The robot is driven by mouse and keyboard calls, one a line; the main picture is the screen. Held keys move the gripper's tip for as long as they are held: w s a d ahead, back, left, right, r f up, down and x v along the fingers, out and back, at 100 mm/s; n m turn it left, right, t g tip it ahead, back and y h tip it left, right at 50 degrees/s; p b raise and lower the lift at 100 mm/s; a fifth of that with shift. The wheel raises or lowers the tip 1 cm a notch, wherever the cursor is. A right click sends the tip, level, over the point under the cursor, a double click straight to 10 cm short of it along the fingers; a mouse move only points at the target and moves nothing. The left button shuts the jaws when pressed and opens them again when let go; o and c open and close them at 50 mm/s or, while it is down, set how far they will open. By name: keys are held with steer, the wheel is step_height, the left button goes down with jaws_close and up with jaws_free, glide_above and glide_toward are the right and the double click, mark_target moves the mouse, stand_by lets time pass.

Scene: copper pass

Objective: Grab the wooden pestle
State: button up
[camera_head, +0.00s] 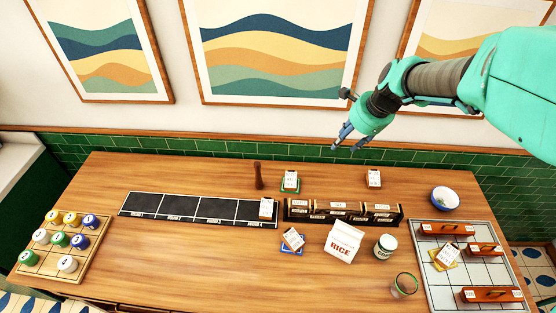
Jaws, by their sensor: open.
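A slim dark-brown upright piece (258,176), which looks like the wooden pestle, stands near the back edge of the wooden table (180,260), just behind the black mat strip. It is small in this view, so its exact shape is hard to tell. My gripper (342,137) is open and empty. It hangs in the air in front of the wall, to the right of the pestle and higher in the picture, clearly apart from it. My arm reaches in from the upper right.
A black four-part strip (200,208) and a dark card rack (342,213) cross the table. A white rice bag (343,243), jar (385,246), glass (404,285) and blue bowl (445,197) stand at right. A lidded-jar tray (85,270) is at left. The front middle is clear.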

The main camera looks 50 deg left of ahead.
steer(key=s+a+f+m+p, duration=0.1)
steer(key=s+a+f, duration=0.15)
steer(key=a, duration=0.25)
steer(key=s+a+f+g+p, duration=0.1)
steer(key=a+f, duration=0.2)
steer(key=a, duration=0.2)
steer(key=s+a+f+m+p, duration=0.1)
steer(key=s+a+f, duration=0.1)
steer(key=a, duration=0.3)
steer(key=m+g+p, duration=0.1)
glide_toward(258, 163)
steer(key=r, duration=0.2)
steer(key=shift+w+d+f, duration=0.2)
steer(key=shift+d+f, duration=0.05)
steer(key=shift+d, duration=0.15)
steer(key=shift+f, duration=0.15)
steer(key=shift+p+x, duration=0.5)
steer(key=shift+x, duration=3.65)
steer(key=shift+s+f, duration=0.15)
steer(key=shift+p+x, duration=0.5)
steer(key=shift+x, duration=1.9)
